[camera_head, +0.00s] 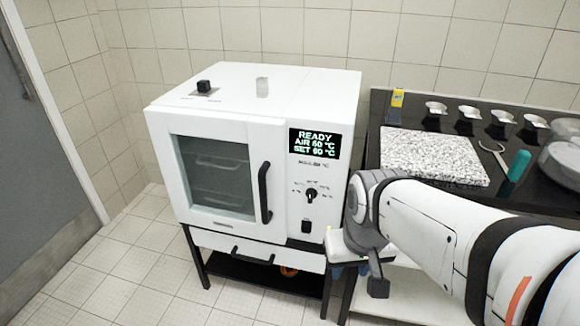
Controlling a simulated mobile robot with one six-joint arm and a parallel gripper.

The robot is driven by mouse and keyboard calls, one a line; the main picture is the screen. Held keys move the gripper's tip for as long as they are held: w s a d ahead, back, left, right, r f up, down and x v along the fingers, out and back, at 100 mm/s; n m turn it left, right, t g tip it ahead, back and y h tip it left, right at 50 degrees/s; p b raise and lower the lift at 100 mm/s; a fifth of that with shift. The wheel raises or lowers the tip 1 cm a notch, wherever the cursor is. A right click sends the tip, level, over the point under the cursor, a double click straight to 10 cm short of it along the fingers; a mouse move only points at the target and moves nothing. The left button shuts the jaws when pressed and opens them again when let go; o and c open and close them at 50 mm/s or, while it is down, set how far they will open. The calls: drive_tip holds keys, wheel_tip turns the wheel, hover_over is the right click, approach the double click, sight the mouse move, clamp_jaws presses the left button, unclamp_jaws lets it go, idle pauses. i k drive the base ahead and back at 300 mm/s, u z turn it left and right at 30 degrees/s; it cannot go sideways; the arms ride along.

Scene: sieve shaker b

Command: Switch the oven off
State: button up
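The white oven (232,133) stands on a dark frame left of my arm, with its door shut. Its lit display (314,144) reads READY, with AIR and SET temperatures that look like 60 °C. Below the display is a black dial (311,194) with small markings around it. A small black switch (306,226) sits lower on the same panel; its position is too small to tell. My gripper (376,284) hangs just right of the oven's lower right front, apart from the panel. Its fingers are not clear enough to tell open or shut.
A black vertical handle (265,192) sticks out from the oven door. A drawer with a black handle (253,257) is below. Floor in front is clear.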

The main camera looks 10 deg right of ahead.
sight(306, 227)
drive_tip(key=i, duration=0.85)
drive_tip(key=u, duration=1.15)
drive_tip(key=k, duration=1)
drive_tip(key=z, duration=0.6)
